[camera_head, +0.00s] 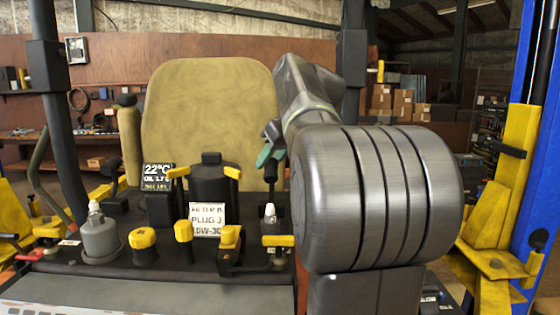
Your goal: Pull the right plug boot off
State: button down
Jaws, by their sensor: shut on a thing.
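My gripper (270,156), with green on its fingers, is in front of the lower right part of the seat back, partly hidden by my own arm. It is shut on a dark upright piece, which looks like the right plug boot (271,173). The boot hangs just below the fingers. Below it stands the right plug (270,212), its white tip bare. A gap shows between boot and plug, though the dark background makes the boot's lower end hard to see. The left plug (94,207) also shows a bare white tip, on a grey cylinder (100,240).
A black filter (213,180) with yellow handles, a label card (207,219), a display (158,177) and several yellow caps crowd the deck. The tan seat (205,110) stands behind. A blue and yellow lift post (525,150) is at right. My arm hides the deck's right side.

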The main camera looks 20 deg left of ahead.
jog(key=shift+w+a+f+m+g+h, duration=0.2)
jog(key=shift+w+f+m+g+h, duration=0.1)
jog(key=shift+w+f+g, duration=0.45)
jog(key=shift+w+a+f+m+g+h, duration=0.15)
jog(key=shift+w+f+m+g+h, duration=0.25)
jog(key=shift+w+g, duration=0.5)
jog(key=shift+f, duration=0.1)
jog(key=c, duration=1.3)
grip_release()
jog(key=shift+o, duration=1.1)
jog(key=shift+w, duration=0.1)
jog(key=shift+r, duration=0.4)
